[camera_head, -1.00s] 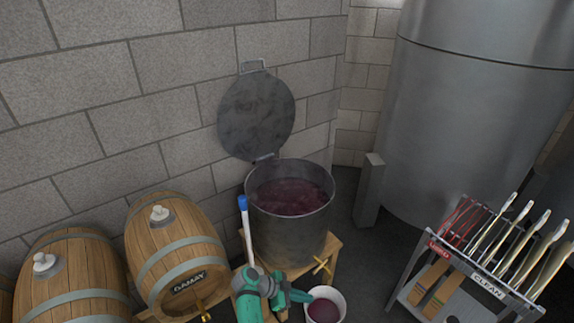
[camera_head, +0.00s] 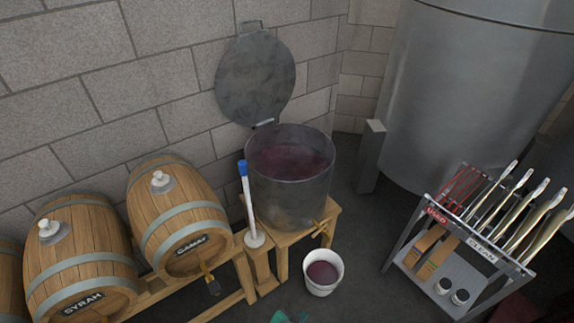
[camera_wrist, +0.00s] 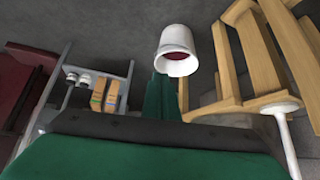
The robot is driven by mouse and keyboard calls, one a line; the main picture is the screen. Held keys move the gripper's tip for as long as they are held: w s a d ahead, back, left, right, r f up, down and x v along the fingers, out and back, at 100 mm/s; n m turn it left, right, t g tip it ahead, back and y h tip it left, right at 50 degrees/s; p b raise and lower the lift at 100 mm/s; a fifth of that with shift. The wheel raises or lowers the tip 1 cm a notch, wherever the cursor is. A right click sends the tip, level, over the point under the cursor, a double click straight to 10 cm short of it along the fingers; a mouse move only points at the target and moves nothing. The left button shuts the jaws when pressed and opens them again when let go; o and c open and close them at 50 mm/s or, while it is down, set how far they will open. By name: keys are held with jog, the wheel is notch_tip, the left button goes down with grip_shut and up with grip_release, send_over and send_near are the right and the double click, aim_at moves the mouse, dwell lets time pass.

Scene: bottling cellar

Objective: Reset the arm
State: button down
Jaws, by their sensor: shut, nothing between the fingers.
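My arm shows in the head view only as a small green part (camera_head: 283,317) at the bottom edge. In the wrist view, my gripper (camera_wrist: 162,88) points toward the floor, shut and empty. Its fingertips lie just below the white bucket in the picture, and I see no contact. The white bucket (camera_head: 323,284), with dark red liquid inside, stands on the floor; it also shows in the wrist view (camera_wrist: 177,42). A blue-topped white rod (camera_head: 249,205) with a round white foot stands on a narrow wooden stand, apart from my gripper.
A steel pot (camera_head: 287,200) of red liquid, its lid (camera_head: 256,78) open, stands on a wooden stand. Barrels (camera_head: 178,210) are at left. A rack cart (camera_head: 450,290) with brushes or paddles is at right, a tall tank (camera_head: 470,110) behind. Floor between bucket and cart is clear.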

jog(key=s+a+r+n+t+y, duration=0.25)
jog(key=s+r, duration=0.25)
jog(key=s, duration=0.3)
jog(key=s+a+r+n+t+y, duration=0.1)
jog(key=s+a+r+n+t, duration=0.15)
jog(key=s+r, duration=0.45)
jog(key=s+r+n+t, duration=0.1)
jog(key=s+r, duration=0.2)
jog(key=r, duration=0.5)
jog(key=s+r+n+t, duration=0.1)
jog(key=s+r, duration=0.2)
jog(key=r, duration=0.5)
jog(key=s+r+t+y, duration=0.1)
jog(key=s+r, duration=0.3)
jog(key=r, duration=0.4)
jog(key=shift+a+r+n+t, duration=0.3)
jog(key=shift+a+n+t, duration=0.1)
jog(key=shift+t, duration=0.2)
jog(key=shift+s+d, duration=0.1)
jog(key=shift+s, duration=0.05)
